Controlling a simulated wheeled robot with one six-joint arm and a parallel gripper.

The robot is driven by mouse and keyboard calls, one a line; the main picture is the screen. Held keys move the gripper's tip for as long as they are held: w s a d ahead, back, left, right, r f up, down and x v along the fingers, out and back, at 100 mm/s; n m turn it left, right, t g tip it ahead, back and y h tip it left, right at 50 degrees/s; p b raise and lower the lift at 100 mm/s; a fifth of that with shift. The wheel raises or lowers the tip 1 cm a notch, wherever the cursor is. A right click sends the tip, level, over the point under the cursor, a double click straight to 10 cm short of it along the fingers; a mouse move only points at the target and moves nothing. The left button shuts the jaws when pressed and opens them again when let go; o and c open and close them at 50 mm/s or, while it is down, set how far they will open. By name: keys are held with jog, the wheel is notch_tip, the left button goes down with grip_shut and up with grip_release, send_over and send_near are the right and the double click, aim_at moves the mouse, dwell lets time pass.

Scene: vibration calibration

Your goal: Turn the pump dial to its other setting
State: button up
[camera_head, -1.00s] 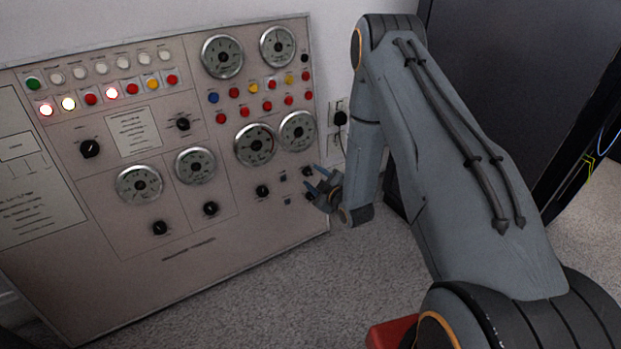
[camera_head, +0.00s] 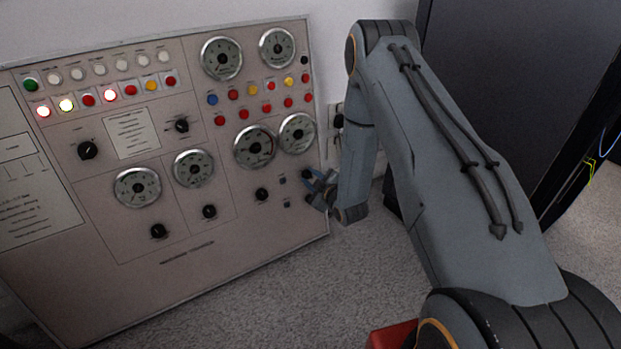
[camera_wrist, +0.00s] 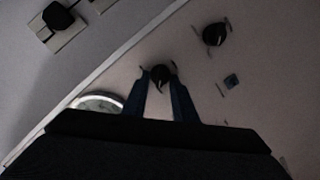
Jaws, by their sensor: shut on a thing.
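A small black dial (camera_wrist: 160,74) on the panel sits between my gripper's fingertips in the wrist view. My gripper (camera_wrist: 161,84) is shut on this dial, a finger on each side of it. In the head view my gripper (camera_head: 314,180) is at the panel's lower right edge, at the upper of two black dials there, and its fingers largely hide that dial. A second black dial (camera_wrist: 214,34) is apart from the fingers; it also shows in the head view (camera_head: 309,199). The labels are too small to read, so I cannot tell the dial's setting.
The control panel (camera_head: 185,265) carries several gauges, buttons and other dials. A round gauge (camera_wrist: 98,103) is close to the left finger. A wall outlet (camera_wrist: 58,18) with a black plug is beyond the panel's edge. A dark cabinet (camera_head: 500,70) stands at right. Carpet (camera_head: 270,305) lies in front.

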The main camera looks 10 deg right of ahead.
jog(key=shift+m, duration=0.3)
jog(key=m+p, duration=0.3)
jog(key=shift+d+r+m, duration=0.15)
jog(key=shift+r+m, duration=0.05)
jog(key=shift+m, duration=0.1)
jog(key=m+y+p, duration=0.1)
jog(key=m+p, duration=0.1)
jog(key=m, duration=0.2)
jog(key=shift+w+d+g, duration=0.1)
jog(key=shift+d+g, duration=0.05)
jog(key=shift+g, duration=0.25)
jog(key=m+p, duration=0.1)
jog(key=m, duration=0.3)
jog(key=shift+d+f+y, duration=0.1)
jog(key=shift+d+y, duration=0.05)
jog(key=shift+y, duration=0.15)
jog(key=m, duration=0.4)
jog(key=shift+w+d+f+y, duration=0.1)
jog(key=shift+d+y, duration=0.05)
jog(key=shift+y, duration=0.25)
jog(key=o, duration=1)
